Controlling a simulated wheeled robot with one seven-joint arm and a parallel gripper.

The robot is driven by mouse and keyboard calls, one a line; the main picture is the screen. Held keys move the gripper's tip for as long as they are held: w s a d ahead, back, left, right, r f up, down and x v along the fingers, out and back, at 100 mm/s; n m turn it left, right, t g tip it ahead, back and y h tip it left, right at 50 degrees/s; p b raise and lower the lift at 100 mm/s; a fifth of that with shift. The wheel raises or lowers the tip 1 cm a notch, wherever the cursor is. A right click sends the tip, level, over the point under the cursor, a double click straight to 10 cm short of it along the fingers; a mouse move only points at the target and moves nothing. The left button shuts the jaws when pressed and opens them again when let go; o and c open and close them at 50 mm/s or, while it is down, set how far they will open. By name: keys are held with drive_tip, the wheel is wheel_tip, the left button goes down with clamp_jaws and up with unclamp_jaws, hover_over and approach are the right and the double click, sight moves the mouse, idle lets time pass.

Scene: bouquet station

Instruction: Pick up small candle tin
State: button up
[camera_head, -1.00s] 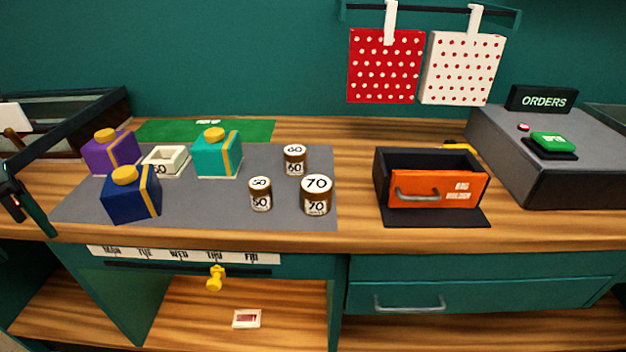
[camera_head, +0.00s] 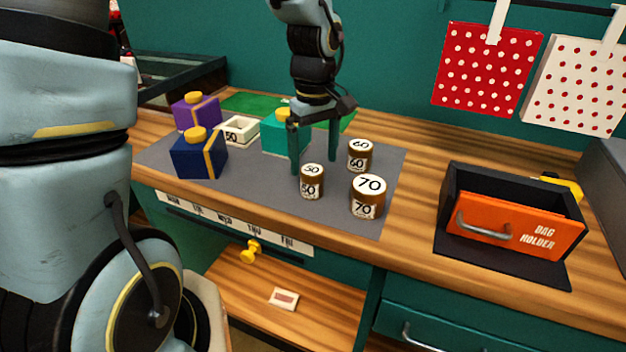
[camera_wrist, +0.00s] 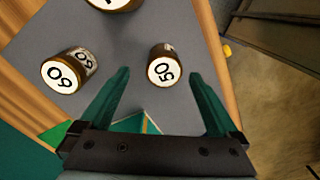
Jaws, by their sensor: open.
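The smallest candle tin, brown with a white lid marked 50 (camera_head: 312,182), stands upright on the grey mat (camera_head: 240,180). In the wrist view the 50 tin (camera_wrist: 165,68) appears between my fingertips, with space on both sides. My gripper (camera_head: 315,164) is open and empty, pointing down, with its fingers just behind and above that tin in the head view. The fingers also frame it in the wrist view (camera_wrist: 160,74). The 60 tin (camera_head: 360,155) stands behind to the right, and the larger 70 tin (camera_head: 367,196) stands to the right.
A teal box (camera_head: 275,135), a navy box (camera_head: 199,158), a purple box (camera_head: 196,112) and a white tray (camera_head: 238,131) stand to the left. An orange-fronted bag holder (camera_head: 518,225) is at right. Two dotted bags (camera_head: 487,70) hang on the wall.

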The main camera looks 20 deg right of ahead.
sight(312, 169)
drive_tip(key=shift+a+f+p, duration=0.15)
drive_tip(key=shift+f+p, duration=0.35)
drive_tip(key=shift+f, duration=0.85)
drive_tip(key=shift+a+f+p, duration=0.15)
drive_tip(key=shift+f+p, duration=0.3)
drive_tip(key=shift+f, duration=0.85)
clamp_jaws()
